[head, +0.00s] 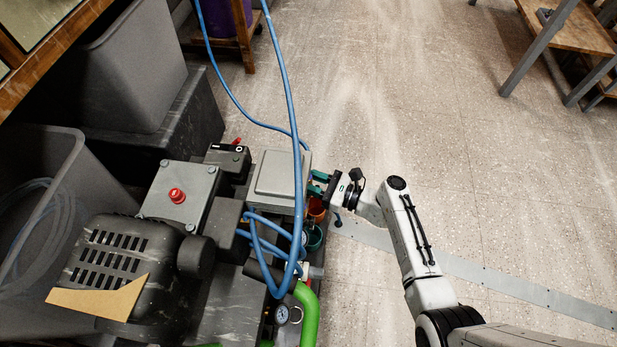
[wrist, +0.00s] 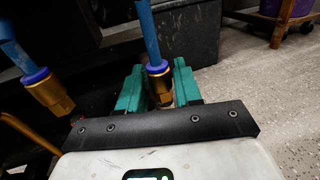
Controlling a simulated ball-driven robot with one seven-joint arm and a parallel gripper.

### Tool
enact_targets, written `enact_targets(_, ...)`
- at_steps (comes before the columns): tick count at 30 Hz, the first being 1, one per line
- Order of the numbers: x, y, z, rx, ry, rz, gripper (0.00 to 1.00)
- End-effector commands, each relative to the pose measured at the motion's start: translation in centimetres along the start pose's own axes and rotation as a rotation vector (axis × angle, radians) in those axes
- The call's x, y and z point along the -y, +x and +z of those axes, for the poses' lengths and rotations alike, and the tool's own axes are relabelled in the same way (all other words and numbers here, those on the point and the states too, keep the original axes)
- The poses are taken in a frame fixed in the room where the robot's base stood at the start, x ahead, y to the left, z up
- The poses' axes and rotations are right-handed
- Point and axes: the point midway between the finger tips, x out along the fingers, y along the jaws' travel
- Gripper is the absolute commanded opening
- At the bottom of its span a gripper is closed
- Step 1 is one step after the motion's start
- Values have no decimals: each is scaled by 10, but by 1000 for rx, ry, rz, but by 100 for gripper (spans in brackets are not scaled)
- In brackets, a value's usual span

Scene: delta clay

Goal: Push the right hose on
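In the wrist view, the right hose (wrist: 150,30) is blue and comes down to a blue-purple collar (wrist: 157,68) on a brass fitting (wrist: 161,88). My gripper (wrist: 160,70) has its two teal fingers on either side of this fitting. The gap is narrow, and I cannot tell whether the fingers touch it. The left hose (wrist: 12,48) meets a second collar (wrist: 35,76) and brass fitting (wrist: 52,97), outside my fingers. How deep either hose sits is hidden. In the head view, my gripper (head: 318,183) is at the right side of the machine (head: 281,174).
Blue hose (head: 292,110) loops over the machine. A red button (head: 177,195) sits on a grey box, and a green hose (head: 308,316) bends at the front. Grey bins (head: 130,65) stand left. The floor (head: 440,130) to the right is open up to a bench (head: 570,30).

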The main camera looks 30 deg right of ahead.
Motion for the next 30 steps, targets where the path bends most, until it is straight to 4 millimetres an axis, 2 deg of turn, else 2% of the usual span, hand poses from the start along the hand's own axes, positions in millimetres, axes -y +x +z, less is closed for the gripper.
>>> enact_targets(3, 1, 0, 1, 3, -1, 0, 45)
enact_targets(10, 1, 0, 2, 5, -1, 1, 45)
enact_targets(14, 2, -8, 4, 5, 0, -2, 45)
enact_targets(24, 2, -69, 4, 4, 1, -3, 45)
enact_targets(30, 1, -98, 2, 3, 1, -2, 45)
